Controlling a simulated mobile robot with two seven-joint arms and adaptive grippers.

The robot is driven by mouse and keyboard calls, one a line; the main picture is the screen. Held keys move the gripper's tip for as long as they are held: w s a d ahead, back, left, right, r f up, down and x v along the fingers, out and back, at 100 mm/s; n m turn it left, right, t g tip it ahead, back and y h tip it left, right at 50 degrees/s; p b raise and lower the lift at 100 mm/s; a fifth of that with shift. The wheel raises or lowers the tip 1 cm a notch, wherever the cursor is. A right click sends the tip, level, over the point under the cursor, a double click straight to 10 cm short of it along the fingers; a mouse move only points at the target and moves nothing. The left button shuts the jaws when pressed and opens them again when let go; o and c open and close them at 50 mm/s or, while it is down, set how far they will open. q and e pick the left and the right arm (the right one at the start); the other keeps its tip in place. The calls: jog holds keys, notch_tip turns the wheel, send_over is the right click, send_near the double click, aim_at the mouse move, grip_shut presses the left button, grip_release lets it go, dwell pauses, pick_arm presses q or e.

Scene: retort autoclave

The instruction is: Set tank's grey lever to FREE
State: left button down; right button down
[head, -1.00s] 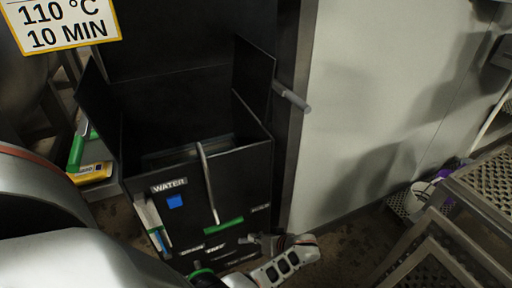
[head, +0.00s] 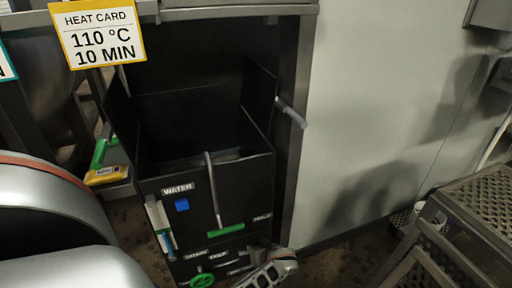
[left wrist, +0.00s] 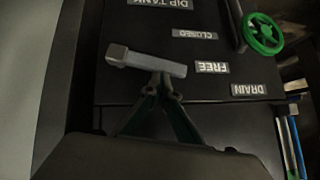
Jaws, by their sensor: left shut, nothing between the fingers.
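The grey lever (left wrist: 150,62) is on the black front of the dip tank (left wrist: 225,50) in the left wrist view, which shows the tank upside down. The lever lies nearly level, with a square block at its left end. Its right end is close to the FREE label (left wrist: 212,68); the CLOSED label (left wrist: 195,34) is above that. My left gripper (left wrist: 160,82) is shut and empty, its fingertips at the middle of the lever; I cannot tell whether they touch. In the head view, my left gripper (head: 262,276) is low at the tank front (head: 225,205). My right gripper is not in view.
A green handwheel (left wrist: 263,33) is beside the labels. A grey rod with a green grip (head: 225,230) hangs on the tank front. Another grey handle (head: 292,112) sticks out at the tank's right. A metal step (head: 470,205) stands at right.

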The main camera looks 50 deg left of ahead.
pick_arm(q)
jog(key=shift+s+a+f+t+b, duration=0.15)
jog(key=shift+s+f, duration=0.15)
jog(key=shift+f, duration=0.15)
jog(key=shift+s+a+f+t+b, duration=0.15)
jog(key=shift+s+f, duration=0.1)
jog(key=shift+f, duration=0.15)
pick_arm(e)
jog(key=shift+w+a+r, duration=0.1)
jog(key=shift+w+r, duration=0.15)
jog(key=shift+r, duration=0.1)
